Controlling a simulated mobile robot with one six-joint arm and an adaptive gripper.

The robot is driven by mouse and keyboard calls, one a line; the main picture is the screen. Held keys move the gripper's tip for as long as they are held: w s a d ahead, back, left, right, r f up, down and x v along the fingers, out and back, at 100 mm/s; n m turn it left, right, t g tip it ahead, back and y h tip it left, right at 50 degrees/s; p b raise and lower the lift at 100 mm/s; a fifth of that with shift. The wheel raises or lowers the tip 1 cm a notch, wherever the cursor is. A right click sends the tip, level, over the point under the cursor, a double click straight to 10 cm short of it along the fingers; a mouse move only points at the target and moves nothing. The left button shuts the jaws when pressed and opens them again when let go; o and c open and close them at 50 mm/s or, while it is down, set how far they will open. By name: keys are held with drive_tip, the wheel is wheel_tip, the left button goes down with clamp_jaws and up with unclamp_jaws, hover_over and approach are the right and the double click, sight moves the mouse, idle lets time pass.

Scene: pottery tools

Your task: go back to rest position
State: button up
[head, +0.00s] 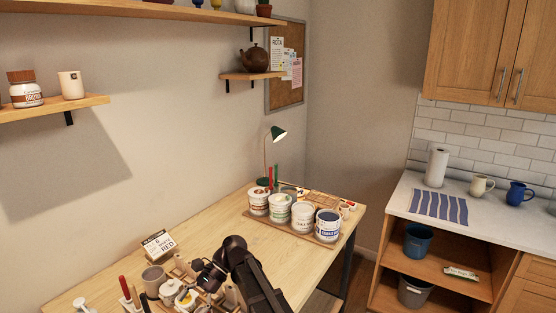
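My arm rises from the bottom middle of the head view, bends at a dark joint, and reaches down to the left. My gripper (207,274) is a small dark shape low over the front of the wooden worktable (200,233), among pottery tools. Its fingers blend with the items around it, so I cannot tell whether it is open, shut or holding something. Close by are a grey-brown cup (153,280), a white jar (171,291) and a small card sign (158,244) reading "RED".
Several glaze tubs, including a blue-topped one (328,224), stand on a tray at the table's far right, near a green lamp (278,133). Red-handled tools (125,287) stand at the lower left. The table's middle is clear. A counter (400,201) stands at right.

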drive_tip(key=d+f+t+h+b, duration=0.1)
drive_tip(key=d+f+t, duration=0.1)
drive_tip(key=d, duration=0.4)
drive_tip(key=w+d+f+n+t+h+b, duration=0.1)
drive_tip(key=d+f+t, duration=0.1)
drive_tip(key=d+f, duration=0.3)
drive_tip(key=w+d+f+n+t+h+b, duration=0.1)
drive_tip(key=d+f, duration=0.3)
drive_tip(key=d, duration=0.5)
drive_tip(key=shift+w+d+f+t+b, duration=0.2)
drive_tip(key=shift+t+b, duration=0.25)
drive_tip(key=shift+t, duration=0.15)
drive_tip(key=s+d+f+n+t+h+b, duration=0.1)
drive_tip(key=d+f+n+h, duration=0.1)
drive_tip(key=d, duration=0.7)
drive_tip(key=s+d+f+n+t+h+b, duration=0.1)
drive_tip(key=d+f+n+t+h, duration=0.1)
drive_tip(key=d, duration=0.8)
drive_tip(key=shift+s+d+f+h+b, duration=0.2)
drive_tip(key=shift+f+h+b, duration=0.2)
drive_tip(key=shift+f, duration=0.15)
drive_tip(key=shift+a, duration=0.1)
